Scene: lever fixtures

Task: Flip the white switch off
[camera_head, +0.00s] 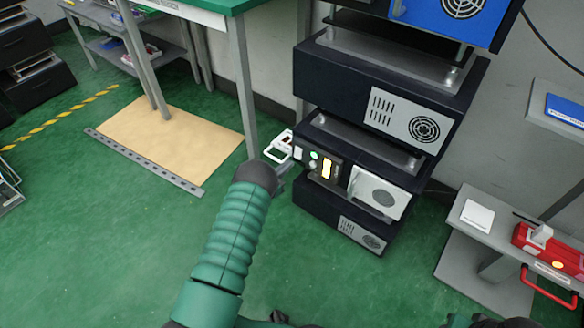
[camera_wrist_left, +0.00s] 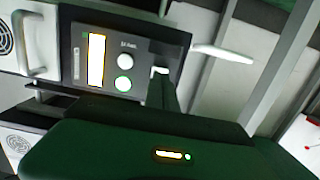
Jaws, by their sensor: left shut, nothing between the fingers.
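A small white switch piece (camera_head: 298,153) sits at the left end of the dark control panel on the rack unit. In the left wrist view a small white piece (camera_wrist_left: 160,70) shows at the panel's edge, right by the fingertips. My left gripper (camera_head: 284,170) is shut and empty, just in front of the panel's left end. In the left wrist view its dark fingers (camera_wrist_left: 162,94) partly cover that corner. I cannot tell whether they touch the switch. The switch's tilt is too small to read. My right gripper is not clearly visible.
The panel also carries a lit yellow display (camera_head: 327,168) and a green round button (camera_head: 314,156). A table leg (camera_head: 243,90) stands at the left. A red box (camera_head: 548,247) sits on the right bench. The floor in front is clear.

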